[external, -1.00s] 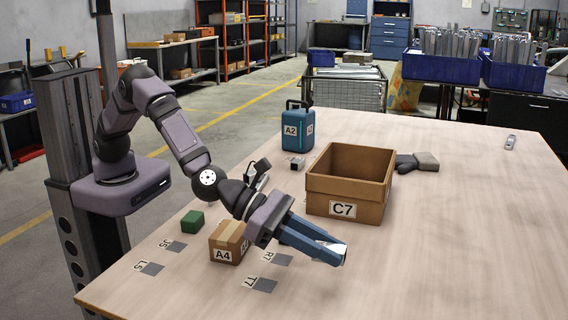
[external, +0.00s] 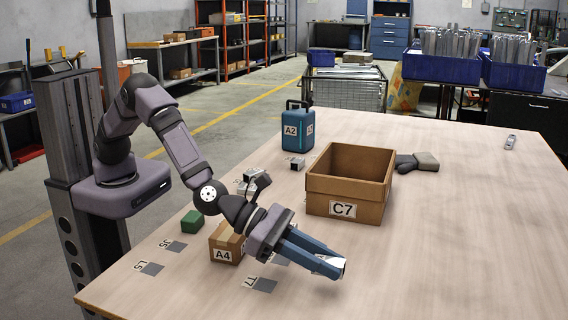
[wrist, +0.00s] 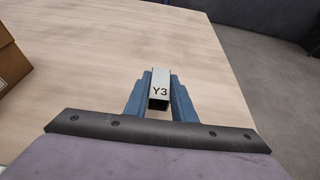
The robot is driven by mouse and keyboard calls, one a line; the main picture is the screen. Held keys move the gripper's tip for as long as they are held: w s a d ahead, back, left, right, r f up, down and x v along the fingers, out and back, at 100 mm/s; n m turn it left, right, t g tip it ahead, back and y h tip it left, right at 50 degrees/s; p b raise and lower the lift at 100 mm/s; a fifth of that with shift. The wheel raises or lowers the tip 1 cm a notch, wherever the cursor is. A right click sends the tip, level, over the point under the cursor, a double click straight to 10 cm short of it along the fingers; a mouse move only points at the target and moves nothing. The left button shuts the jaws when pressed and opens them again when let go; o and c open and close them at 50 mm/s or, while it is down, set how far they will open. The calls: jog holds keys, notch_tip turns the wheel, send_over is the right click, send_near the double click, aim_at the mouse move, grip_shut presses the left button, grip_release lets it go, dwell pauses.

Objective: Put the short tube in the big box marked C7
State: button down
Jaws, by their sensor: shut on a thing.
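My gripper (external: 330,266) is shut on a short square metal tube (external: 337,266), out over the table in front of the big box. In the wrist view the tube (wrist: 159,90) shows the mark Y3 and sits between the two blue fingers (wrist: 160,92). The big open brown box marked C7 (external: 343,209) stands on the table, behind and above my gripper in the external view. The inside bottom of the box is hidden. A brown box side (wrist: 10,55) shows at the left edge of the wrist view.
A small carton marked A4 (external: 224,243) and a green block (external: 191,221) stand near my arm. A blue canister marked A2 (external: 297,130) stands behind the C7 box. A small grey part (external: 298,163) lies near it.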

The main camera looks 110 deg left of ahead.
aim_at(323, 293)
jog(key=shift+f+b, duration=0.5)
jog(key=shift+f, duration=1.9)
jog(key=shift+f+b, duration=0.3)
jog(key=shift+b, duration=0.1)
jog(key=c, duration=1.5)
grip_release()
jog(key=shift+s+r+p, duration=0.15)
jog(key=shift+r+p, duration=0.05)
jog(key=shift+p, duration=0.45)
jog(key=shift+o, duration=0.5)
jog(key=shift+b+v, duration=0.55)
jog(key=shift+v, duration=3)
